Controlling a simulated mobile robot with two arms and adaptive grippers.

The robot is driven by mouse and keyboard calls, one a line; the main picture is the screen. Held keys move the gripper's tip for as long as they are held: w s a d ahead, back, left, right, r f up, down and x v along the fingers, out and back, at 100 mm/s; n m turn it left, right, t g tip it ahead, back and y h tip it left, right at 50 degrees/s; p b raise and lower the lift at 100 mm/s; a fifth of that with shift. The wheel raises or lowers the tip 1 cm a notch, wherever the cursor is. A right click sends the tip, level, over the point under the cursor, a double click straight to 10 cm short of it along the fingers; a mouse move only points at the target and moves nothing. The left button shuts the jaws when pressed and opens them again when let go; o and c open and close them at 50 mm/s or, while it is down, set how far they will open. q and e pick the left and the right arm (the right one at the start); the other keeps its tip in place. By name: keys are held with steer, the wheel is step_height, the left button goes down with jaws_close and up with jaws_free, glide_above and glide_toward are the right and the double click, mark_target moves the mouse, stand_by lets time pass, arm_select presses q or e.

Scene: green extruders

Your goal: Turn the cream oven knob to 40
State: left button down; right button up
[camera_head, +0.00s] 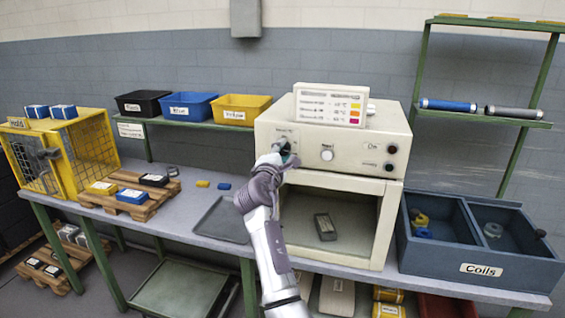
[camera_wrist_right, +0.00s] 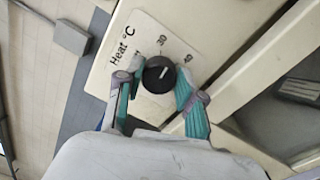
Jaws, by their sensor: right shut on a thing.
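The cream oven (camera_head: 340,135) stands on the bench, its front panel facing me. Its dark heat knob (camera_wrist_right: 159,75) sits on a white "Heat °C" label (camera_wrist_right: 130,50) in the right wrist view. The knob's white line points up and right, between the 30 and the 40, seemingly nearer the 40. My right gripper (camera_head: 282,156) is at the panel's left part, shut on the knob, with a teal finger on either side. In the head view the gripper mostly hides the knob. My left gripper is not in view.
A dark block (camera_head: 325,227) lies in the open chamber below.

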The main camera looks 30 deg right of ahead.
steer(key=m+b, duration=0.4)
steer(key=m, duration=0.1)
steer(key=shift+f, duration=0.25)
steer(key=shift+r+m+b, duration=0.15)
steer(key=shift+m+b, duration=0.8)
steer(key=shift+m, duration=0.25)
steer(key=shift+r, duration=0.1)
steer(key=o, duration=1.1)
steer(key=shift+w, duration=0.15)
steer(key=shift+o, duration=0.2)
